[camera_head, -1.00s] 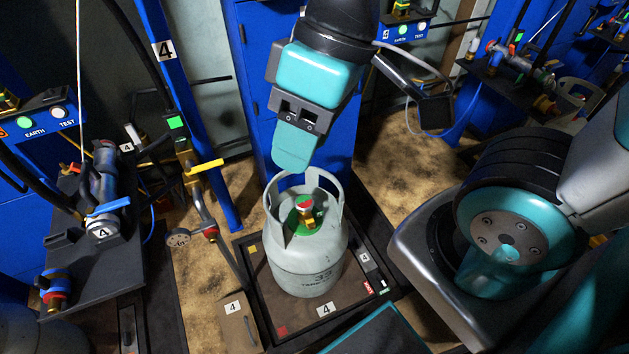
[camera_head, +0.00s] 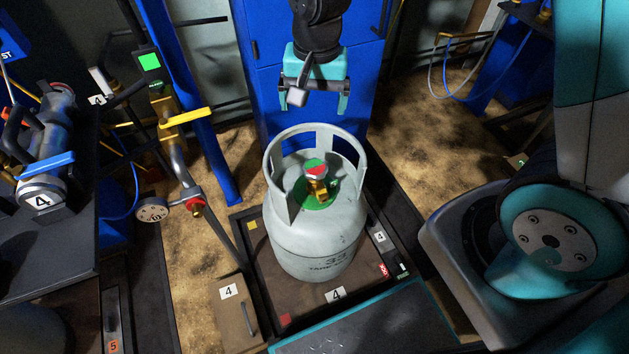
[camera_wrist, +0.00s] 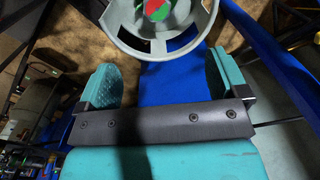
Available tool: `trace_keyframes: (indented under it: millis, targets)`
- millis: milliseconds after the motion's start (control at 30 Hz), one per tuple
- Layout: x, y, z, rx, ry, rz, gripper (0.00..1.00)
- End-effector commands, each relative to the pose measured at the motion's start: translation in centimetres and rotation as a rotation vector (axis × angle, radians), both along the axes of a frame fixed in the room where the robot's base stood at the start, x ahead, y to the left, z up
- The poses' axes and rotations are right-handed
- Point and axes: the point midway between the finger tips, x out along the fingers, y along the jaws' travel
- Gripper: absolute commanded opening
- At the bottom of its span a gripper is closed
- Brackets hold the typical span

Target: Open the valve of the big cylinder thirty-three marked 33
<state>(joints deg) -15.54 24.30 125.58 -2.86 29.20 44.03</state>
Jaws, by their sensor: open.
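The big grey cylinder marked 33 (camera_head: 320,235) stands upright on the framed scale platform (camera_head: 290,300). Its valve (camera_head: 317,180), with a red and green top and a brass body, sits inside the cut-out collar. My gripper (camera_head: 313,108) is open and empty, behind and above the collar, apart from it. In the wrist view, my gripper's two teal fingers (camera_wrist: 158,85) are spread wide. The cylinder's collar (camera_wrist: 205,15) and the red and green valve top (camera_wrist: 157,8) show at the top edge there, beyond the fingers.
A yellow-handled pipe (camera_head: 185,117) with a gauge (camera_head: 152,210) stands left of the cylinder. A dark bench with a blue-handled fitting (camera_head: 45,165) is at far left. A blue cabinet (camera_head: 265,70) stands behind. Sandy floor shows on both sides.

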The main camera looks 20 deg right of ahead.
Motion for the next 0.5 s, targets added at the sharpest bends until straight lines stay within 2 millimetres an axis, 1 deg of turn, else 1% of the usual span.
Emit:
trace_keyframes:
  millis: [33,100,200,267,367,500]
  targets:
    - [0.5,-0.3,-2.3,-0.016,0.006,-0.039,0.92]
    - [1.1,-0.6,-3.5,-0.034,0.005,-0.082,0.92]
    - [1.4,-0.8,-4.6,-0.046,0.007,-0.113,0.92]
    - [1.5,-0.8,-5.1,-0.048,0.006,-0.119,0.92]
    - [1.4,-0.9,-6.4,-0.048,0.009,-0.119,0.92]
    - [1.3,-0.9,-9.5,-0.048,0.011,-0.118,0.92]
